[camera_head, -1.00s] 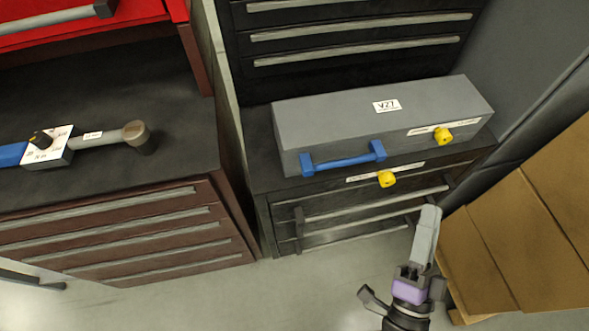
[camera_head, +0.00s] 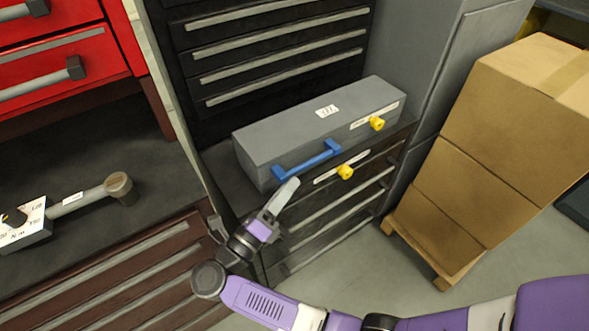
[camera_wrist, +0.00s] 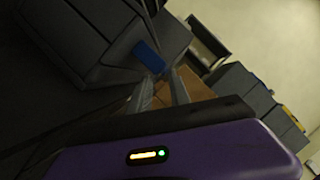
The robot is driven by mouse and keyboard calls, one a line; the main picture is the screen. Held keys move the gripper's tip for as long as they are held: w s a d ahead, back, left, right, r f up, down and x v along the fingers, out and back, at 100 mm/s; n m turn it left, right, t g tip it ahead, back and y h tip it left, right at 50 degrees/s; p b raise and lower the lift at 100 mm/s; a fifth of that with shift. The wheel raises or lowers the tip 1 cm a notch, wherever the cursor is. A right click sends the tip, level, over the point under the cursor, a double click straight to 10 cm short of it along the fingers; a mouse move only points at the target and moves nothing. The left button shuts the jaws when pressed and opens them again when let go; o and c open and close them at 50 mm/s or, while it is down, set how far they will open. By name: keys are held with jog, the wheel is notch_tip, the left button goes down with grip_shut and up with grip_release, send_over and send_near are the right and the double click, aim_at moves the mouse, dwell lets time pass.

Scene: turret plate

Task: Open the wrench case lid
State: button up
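The wrench case (camera_head: 300,133) is a long grey box on top of the black drawer cabinet, with its lid down. Its blue handle (camera_head: 308,160) is on the front face and also shows in the wrist view (camera_wrist: 149,56).
A brown drawer cabinet (camera_head: 120,270) with a torque wrench (camera_head: 85,199) on top stands at left. Stacked cardboard boxes (camera_head: 460,190) on a pallet stand at right. Black drawers (camera_head: 280,50) rise behind the case. Grey floor (camera_head: 350,260) is open between.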

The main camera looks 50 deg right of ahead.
aim_at(306, 163)
jog(key=shift+p+x, duration=1)
jog(key=shift+x, duration=2.85)
jog(key=shift+c, duration=0.2)
grip_shut()
